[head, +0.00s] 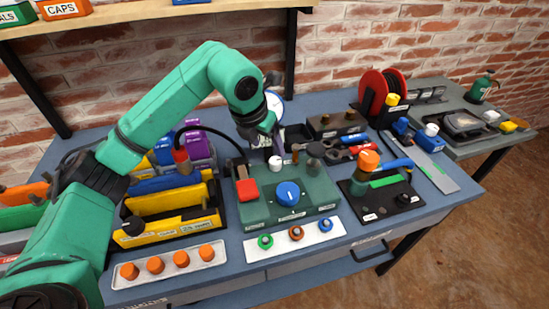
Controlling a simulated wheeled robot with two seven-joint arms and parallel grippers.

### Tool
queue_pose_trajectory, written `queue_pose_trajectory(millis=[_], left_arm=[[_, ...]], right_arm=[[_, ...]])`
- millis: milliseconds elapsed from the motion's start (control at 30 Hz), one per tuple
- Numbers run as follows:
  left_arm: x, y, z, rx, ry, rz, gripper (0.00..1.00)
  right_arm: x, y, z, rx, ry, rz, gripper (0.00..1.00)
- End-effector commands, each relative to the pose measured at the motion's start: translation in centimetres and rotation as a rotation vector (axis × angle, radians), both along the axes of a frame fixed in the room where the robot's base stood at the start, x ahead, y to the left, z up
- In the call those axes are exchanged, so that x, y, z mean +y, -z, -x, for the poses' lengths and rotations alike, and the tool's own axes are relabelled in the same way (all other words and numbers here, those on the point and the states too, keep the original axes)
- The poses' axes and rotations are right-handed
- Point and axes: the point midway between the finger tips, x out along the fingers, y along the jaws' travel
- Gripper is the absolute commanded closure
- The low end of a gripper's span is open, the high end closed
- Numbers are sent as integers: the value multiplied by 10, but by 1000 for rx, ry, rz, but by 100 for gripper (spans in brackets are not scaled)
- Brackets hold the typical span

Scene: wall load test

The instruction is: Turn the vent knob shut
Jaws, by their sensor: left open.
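A green test box (310,193) sits on the blue bench near the middle. A large round blue knob (288,193) with a pale mark stands on its front face; I cannot read the label by it, so I cannot tell for sure that it is the vent knob. A red block-shaped handle (247,189) is at the box's left and a small white-topped part (275,161) at its back. My left gripper (277,150) is open, pointing down over the back of the box, behind and apart from the blue knob. Its fingertips are small and partly hidden. My right gripper is out of view.
A white gauge (274,104) is partly behind my left arm. A white strip with three coloured rings (296,234) lies in front of the box. A brick wall closes the back.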

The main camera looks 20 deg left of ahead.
Motion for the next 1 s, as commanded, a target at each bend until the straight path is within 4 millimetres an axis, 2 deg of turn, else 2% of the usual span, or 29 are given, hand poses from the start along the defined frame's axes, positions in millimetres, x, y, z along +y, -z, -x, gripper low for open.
queue_pose_trajectory(millis=[100,300,467,667,700,767,800,867,900,1000], left_arm=[[-3,30,-11,5,1,1,26],[-9,71,-28,3,3,4,26],[-10,85,-34,0,4,2,26],[-10,86,-34,-1,4,2,26],[-10,86,-34,-1,4,2,34],[-10,85,-34,-1,4,2,56],[-10,85,-34,-2,4,2,72],[-10,85,-34,-2,4,2,95],[-10,85,-34,-2,4,2,100],[-10,85,-34,-1,5,3,100]], right_arm=[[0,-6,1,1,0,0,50],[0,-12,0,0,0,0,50],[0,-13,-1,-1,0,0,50],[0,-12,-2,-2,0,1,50],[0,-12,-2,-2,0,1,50],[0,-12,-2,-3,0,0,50],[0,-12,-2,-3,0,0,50],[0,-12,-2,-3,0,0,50],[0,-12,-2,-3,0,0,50],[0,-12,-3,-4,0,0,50]])
